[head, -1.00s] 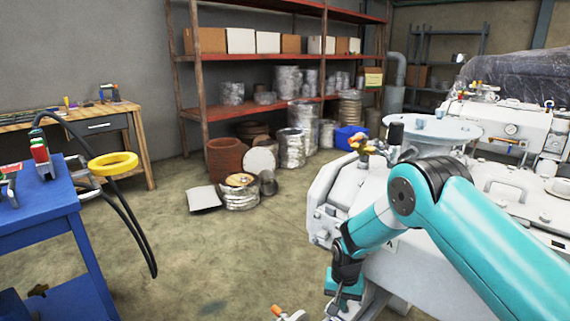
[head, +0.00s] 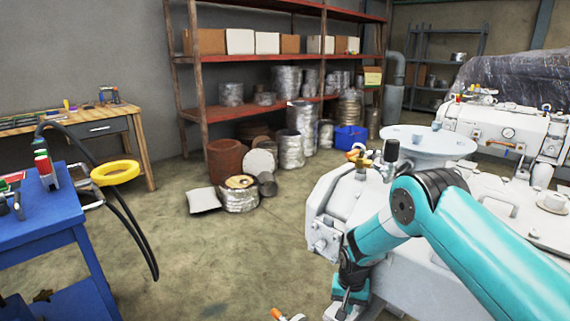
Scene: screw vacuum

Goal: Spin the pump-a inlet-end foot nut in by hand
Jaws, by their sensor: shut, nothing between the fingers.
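The near white pump (head: 325,205) stands at the right, with a wide round flange (head: 440,140) on top; I take it to be pump-a. My teal arm reaches across the front of it and bends down at its left end. My gripper (head: 347,305) is low beside the pump's lower left end, near the bottom edge of the picture. It is shut and empty, and its fingertips are small and hard to make out. The foot nut cannot be made out at this size. I cannot tell whether the gripper touches anything there.
An orange-tipped part (head: 277,313) lies low, left of my gripper. A blue cart (head: 50,215) with a yellow ring (head: 115,173) stands at the left. A red shelf rack (head: 240,112) and wrapped drums stand behind. The floor (head: 225,265) between cart and pump is mostly clear.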

